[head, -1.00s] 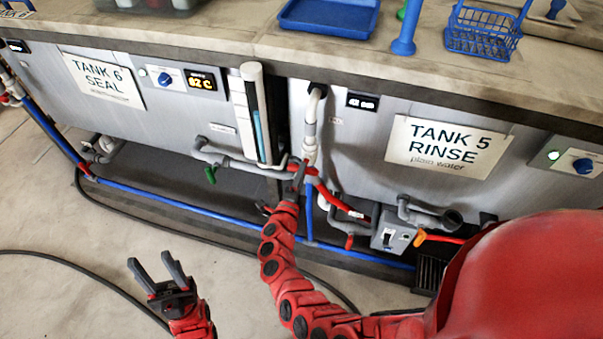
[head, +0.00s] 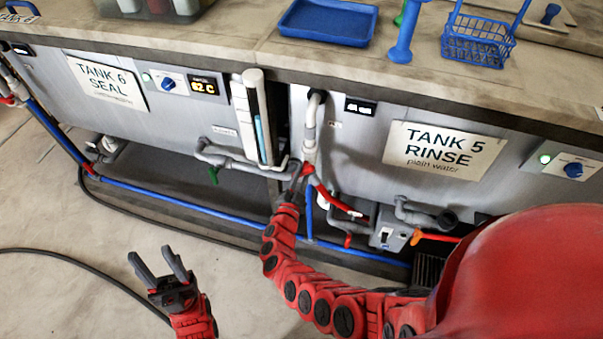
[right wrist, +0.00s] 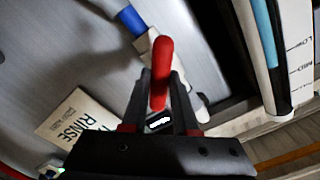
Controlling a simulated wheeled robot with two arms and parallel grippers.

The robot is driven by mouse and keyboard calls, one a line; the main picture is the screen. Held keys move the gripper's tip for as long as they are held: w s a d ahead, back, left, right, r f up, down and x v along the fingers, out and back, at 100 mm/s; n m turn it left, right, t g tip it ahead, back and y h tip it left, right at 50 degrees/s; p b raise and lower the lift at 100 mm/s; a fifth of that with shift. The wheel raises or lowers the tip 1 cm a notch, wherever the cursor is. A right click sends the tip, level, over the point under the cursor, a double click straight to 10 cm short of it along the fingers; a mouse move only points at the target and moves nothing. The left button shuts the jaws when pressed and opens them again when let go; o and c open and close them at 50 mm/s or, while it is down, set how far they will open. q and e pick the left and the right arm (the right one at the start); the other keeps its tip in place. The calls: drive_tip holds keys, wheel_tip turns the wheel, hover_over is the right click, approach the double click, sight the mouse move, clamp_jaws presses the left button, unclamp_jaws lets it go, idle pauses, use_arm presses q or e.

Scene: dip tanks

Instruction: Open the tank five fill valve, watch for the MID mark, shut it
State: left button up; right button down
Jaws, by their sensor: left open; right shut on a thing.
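The tank five fill valve has a red handle (head: 307,169) on a pale pipe left of the TANK 5 RINSE sign (head: 445,150). My right gripper (head: 296,182) is shut on this handle. In the right wrist view the red handle (right wrist: 162,72) stands between the fingers (right wrist: 160,100). The sight gauge (head: 258,118) is left of the valve and shows a blue column. In the right wrist view the gauge (right wrist: 268,60) has LOW and MID marks, and the blue reaches near MID; the exact level is hard to tell. My left gripper (head: 160,268) is open and empty above the floor.
A blue pipe (head: 180,203) runs low along the tanks. A green handle (head: 213,175) and a grey box with an orange lever (head: 417,237) flank the valve. A blue tray (head: 327,20) and a blue basket (head: 477,42) stand on the counter. Floor at lower left is mostly clear.

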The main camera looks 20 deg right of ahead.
drive_tip(key=n+p, duration=0.1)
drive_tip(key=n, duration=0.3)
drive_tip(key=shift+n+p, duration=0.3)
drive_tip(key=shift+n, duration=1.6)
drive_tip(key=shift+f, duration=0.1)
drive_tip(key=c, duration=0.7)
unclamp_jaws()
drive_tip(key=p+v, duration=0.2)
drive_tip(key=v, duration=1.5)
drive_tip(key=shift+s+a, duration=0.2)
